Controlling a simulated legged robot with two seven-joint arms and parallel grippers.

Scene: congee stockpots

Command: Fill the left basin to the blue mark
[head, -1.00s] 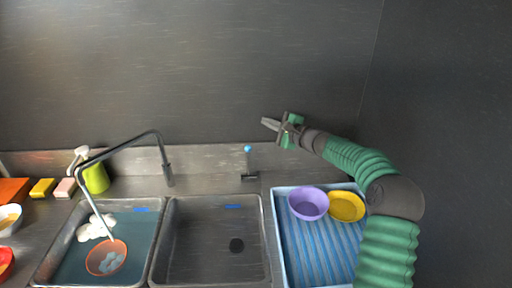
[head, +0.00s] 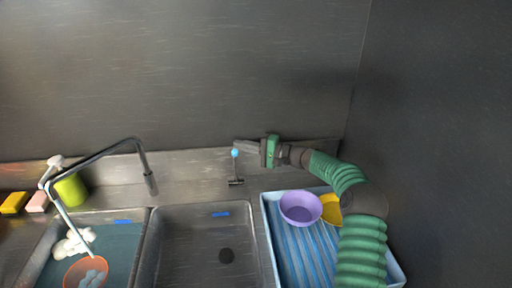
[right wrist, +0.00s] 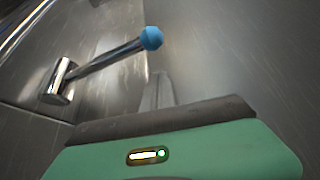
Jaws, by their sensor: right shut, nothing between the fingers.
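The left basin (head: 117,262) holds bluish water with white lumps (head: 74,243) and an orange bowl (head: 86,272) in it. A blue mark (head: 123,222) shows on its back wall. My left gripper is not in view.
The right basin (head: 190,237) is empty with a dark drain. A blue ribbed tray (head: 291,262) to its right holds a purple bowl (head: 300,208) and a yellow bowl (head: 331,210).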

